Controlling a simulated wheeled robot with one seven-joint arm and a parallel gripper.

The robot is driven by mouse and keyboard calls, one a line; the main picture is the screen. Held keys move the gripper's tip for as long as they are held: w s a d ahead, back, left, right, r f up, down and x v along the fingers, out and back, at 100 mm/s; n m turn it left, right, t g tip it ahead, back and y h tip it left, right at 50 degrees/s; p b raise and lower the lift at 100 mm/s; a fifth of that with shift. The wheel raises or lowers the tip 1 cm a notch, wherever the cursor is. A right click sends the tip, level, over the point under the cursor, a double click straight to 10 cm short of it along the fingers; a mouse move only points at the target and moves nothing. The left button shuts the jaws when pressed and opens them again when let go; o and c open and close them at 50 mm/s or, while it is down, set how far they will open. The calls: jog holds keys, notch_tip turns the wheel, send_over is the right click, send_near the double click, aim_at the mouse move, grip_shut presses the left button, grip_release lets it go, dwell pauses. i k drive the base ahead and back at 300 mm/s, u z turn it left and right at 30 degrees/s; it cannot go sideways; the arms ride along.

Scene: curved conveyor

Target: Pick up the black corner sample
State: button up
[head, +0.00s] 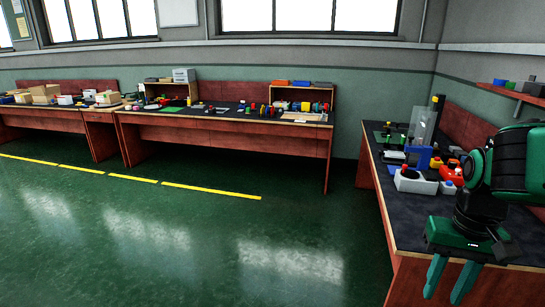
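My gripper (443,297) is at the lower right, pointing down in front of the near edge of the right-hand workbench (400,226). Its two green fingers are apart with nothing between them, so it is open and empty. I cannot pick out the black corner sample for certain. Many small items lie on the benches, several of them dark on dark tops and too small to tell apart. My arm covers part of the right-hand bench.
A white box with a red button (416,184), a blue block (419,157) and a clear upright panel (424,122) stand on the right-hand bench. A long back workbench (225,123) holds coloured spools and shelves. The green floor (180,245) is clear.

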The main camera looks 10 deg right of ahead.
aim_at(445, 156)
jog(key=i, duration=5.45)
jog(key=z, duration=3.45)
